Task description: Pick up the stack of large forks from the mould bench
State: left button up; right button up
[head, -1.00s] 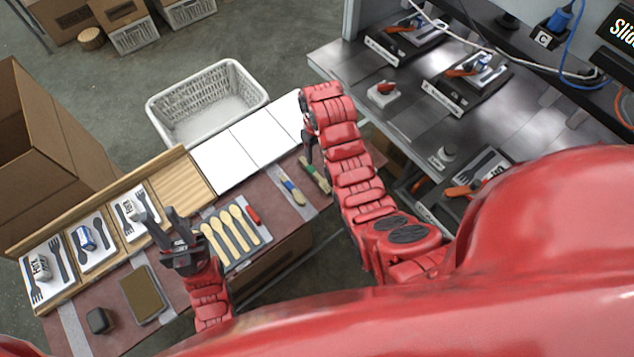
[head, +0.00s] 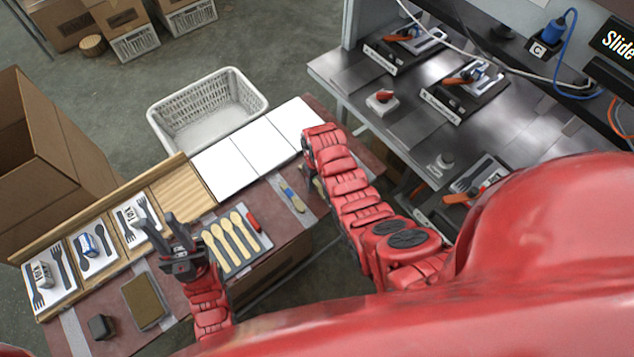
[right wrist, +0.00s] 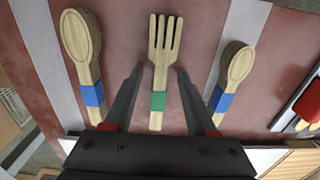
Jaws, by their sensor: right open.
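A stack of large wooden forks (right wrist: 159,45) with a green band (right wrist: 158,101) lies on the reddish bench top (right wrist: 195,20). In the right wrist view my right gripper (right wrist: 158,74) is open, with one finger on each side of the fork handle and nothing gripped. In the head view the right fingers are hidden behind my arm, and the forks are mostly covered. My left gripper (head: 157,220) is open and empty over the bench, left of a grey mould with several wooden spoons (head: 230,237).
Stacked spoons with blue bands lie on both sides of the forks, one on the left (right wrist: 82,45) and one on the right (right wrist: 237,65). White panels (head: 225,170) and a wooden tray with cutlery sets (head: 110,262) line the bench's far edge. A white basket (head: 205,110) stands beyond.

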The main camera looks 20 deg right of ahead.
jog(key=shift+c, duration=0.4)
grip_shut()
